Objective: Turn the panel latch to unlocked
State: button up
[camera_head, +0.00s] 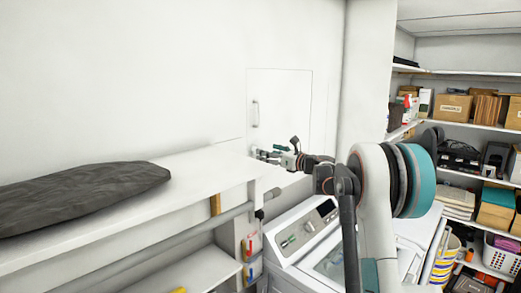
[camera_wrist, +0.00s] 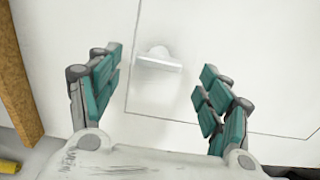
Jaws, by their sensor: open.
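A white panel (camera_head: 290,100) with a thin dark outline is set in the white wall. Its latch (camera_head: 255,113) is a slim pale upright bar near the panel's left edge. My gripper (camera_head: 270,155) is below the latch, near the end of the white shelf. In the wrist view, the latch (camera_wrist: 160,59) shows as a pale bar across the picture, with a rounded base behind it. My gripper (camera_wrist: 158,72) is open there, its teal-padded fingers on either side of the latch in the picture. I see no contact, and the depth between them is unclear.
A white shelf (camera_head: 205,165) runs along the wall, with a dark grey bundle (camera_head: 80,195) on it. A washing machine (camera_head: 300,232) stands below my arm. Loaded storage shelves (camera_head: 465,125) are on the right. A wooden strip (camera_wrist: 18,80) edges the wrist view.

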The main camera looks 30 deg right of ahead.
aim_at(254, 150)
jog(key=shift+p+x, duration=0.4)
jog(key=shift+x, duration=2.05)
jog(key=c, duration=1.1)
